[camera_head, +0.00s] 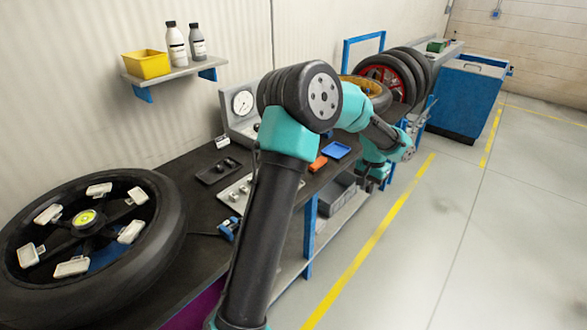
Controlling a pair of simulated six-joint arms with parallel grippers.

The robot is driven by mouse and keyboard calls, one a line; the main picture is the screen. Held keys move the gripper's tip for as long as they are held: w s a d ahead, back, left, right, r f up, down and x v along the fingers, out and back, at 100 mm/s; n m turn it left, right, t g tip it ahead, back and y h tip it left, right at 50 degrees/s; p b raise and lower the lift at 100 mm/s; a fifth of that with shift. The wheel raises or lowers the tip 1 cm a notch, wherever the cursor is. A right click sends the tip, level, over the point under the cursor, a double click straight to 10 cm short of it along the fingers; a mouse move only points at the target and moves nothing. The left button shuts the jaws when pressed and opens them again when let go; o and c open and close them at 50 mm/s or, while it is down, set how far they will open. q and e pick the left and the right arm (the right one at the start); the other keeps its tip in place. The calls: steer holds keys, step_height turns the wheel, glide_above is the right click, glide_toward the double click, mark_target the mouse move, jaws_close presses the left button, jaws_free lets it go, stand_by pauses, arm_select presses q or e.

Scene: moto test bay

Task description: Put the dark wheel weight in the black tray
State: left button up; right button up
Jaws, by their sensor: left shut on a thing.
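The black tray (218,171) lies on the dark bench, left of my arm. Small dark lumps show in it, too small to name. Right of it a pale tray (230,196) holds several small weights, partly hidden behind my arm. My left arm rises across the middle and bends over to the right. My left gripper (379,181) points down at the bench's right side, well away from the black tray. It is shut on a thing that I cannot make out. I cannot pick out the dark wheel weight for certain. My right gripper is not in view.
A large wheel (160,238) lies at the left with pale clamps inside its rim. A balance gauge (242,103), an orange block (318,163) and a blue tray (335,150) stand behind. Tyres (410,72) stand farther back. The floor at right is clear.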

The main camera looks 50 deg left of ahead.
arm_select(q)
steer(key=shift+n, duration=0.4)
steer(key=s+a+f, duration=0.3)
steer(key=a, duration=0.4)
steer(key=s+a+f, duration=0.3)
steer(key=a, duration=0.5)
steer(key=s+a+f, duration=0.3)
steer(key=s+a, duration=0.1)
steer(key=a, duration=0.4)
steer(key=shift+a+f, duration=0.1)
steer(key=shift+f, duration=0.05)
steer(key=w+a, duration=0.3)
steer(key=a, duration=0.1)
steer(key=w+a+f, duration=0.1)
steer(key=w+a, duration=0.2)
steer(key=a, duration=0.1)
steer(key=w+a, duration=0.4)
steer(key=shift+f, duration=0.2)
steer(key=shift+w+a+f, duration=0.1)
steer(key=shift+f, duration=1.7)
steer(key=shift+f, duration=0.15)
steer(key=o, duration=0.9)
